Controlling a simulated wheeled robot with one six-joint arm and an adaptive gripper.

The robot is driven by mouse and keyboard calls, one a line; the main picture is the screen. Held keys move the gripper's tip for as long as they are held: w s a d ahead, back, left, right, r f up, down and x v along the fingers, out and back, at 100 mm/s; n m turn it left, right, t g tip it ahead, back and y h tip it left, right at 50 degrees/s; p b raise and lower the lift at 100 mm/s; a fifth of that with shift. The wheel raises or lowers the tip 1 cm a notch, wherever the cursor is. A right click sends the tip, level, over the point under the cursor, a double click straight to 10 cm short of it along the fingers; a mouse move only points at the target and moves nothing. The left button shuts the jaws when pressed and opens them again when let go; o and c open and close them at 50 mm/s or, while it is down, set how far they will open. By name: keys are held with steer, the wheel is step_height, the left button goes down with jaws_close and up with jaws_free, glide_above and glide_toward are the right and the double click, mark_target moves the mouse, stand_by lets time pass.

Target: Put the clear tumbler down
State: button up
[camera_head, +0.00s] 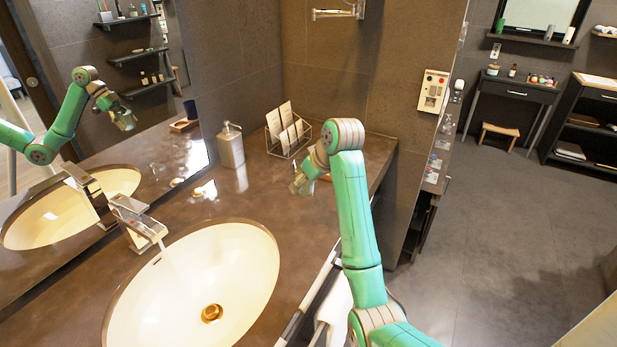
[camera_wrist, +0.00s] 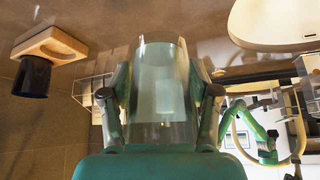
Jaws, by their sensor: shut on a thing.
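The clear tumbler (camera_wrist: 160,95) fills the middle of the wrist view. My gripper (camera_wrist: 161,80) is shut on it, with one dark finger on each side. In the head view my gripper (camera_head: 300,183) is over the brown vanity counter (camera_head: 230,205), right of the soap dispenser and in front of the card rack. The tumbler is small and faint there. I cannot tell whether its base touches the counter.
The basin (camera_head: 190,290) lies in front left, with the faucet (camera_head: 137,222) behind it. A soap dispenser (camera_head: 230,146) and a wire card rack (camera_head: 289,135) stand at the back. A dark cup (camera_wrist: 32,76) and wooden tray (camera_wrist: 50,42) are left in the wrist view.

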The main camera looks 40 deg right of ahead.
step_height(320, 180, down, 9)
steer(key=shift+r, duration=0.1)
stand_by(0.4)
steer(key=o, duration=1.3)
steer(key=shift+f, duration=0.2)
